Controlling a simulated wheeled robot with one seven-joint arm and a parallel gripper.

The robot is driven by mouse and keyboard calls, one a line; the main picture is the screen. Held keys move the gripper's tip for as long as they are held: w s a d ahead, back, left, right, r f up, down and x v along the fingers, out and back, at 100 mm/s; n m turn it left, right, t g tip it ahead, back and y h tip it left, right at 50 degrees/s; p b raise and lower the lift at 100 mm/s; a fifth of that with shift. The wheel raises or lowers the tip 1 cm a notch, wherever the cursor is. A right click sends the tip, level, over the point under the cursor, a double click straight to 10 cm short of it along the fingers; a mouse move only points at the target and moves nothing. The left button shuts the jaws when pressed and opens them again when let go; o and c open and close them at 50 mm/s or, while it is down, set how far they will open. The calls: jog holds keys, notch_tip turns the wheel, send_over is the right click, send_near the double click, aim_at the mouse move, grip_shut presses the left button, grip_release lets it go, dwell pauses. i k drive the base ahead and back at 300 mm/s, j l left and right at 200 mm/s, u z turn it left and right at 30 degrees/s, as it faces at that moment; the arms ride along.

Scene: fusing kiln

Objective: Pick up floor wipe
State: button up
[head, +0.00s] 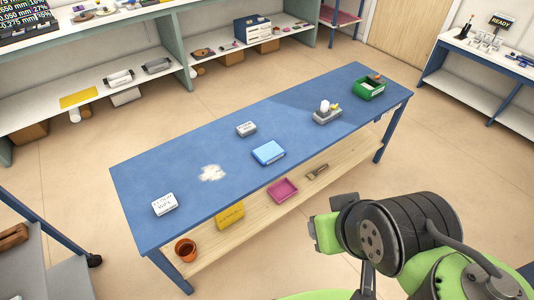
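A white folded or block-shaped piece (164,204) with dark lettering lies on the near left end of the blue bench; the lettering seems to end in "WIPE", but the rest is too small to read. A smaller white labelled piece (246,129) lies near the bench's far edge, its label unreadable. I cannot tell for certain which is the floor wipe. My green and black arm is at the lower right, apart from the bench items. Its gripper fingers cannot be made out, and nothing is seen held.
The blue bench (210,205) carries pale powder (212,173), a blue box (268,153), a grey holder (327,117) and a green bin (368,90). Its lower shelf holds a terracotta pot (186,249), yellow box (230,216), pink tray (283,190) and brush (317,172). Open floor surrounds it.

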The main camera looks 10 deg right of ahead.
aim_at(166, 205)
jog(key=u, duration=1.25)
jog(key=i+j+u, duration=0.1)
jog(key=i+u, duration=0.7)
jog(key=i+l+u, duration=0.15)
jog(key=u, duration=0.25)
jog(key=i, duration=0.1)
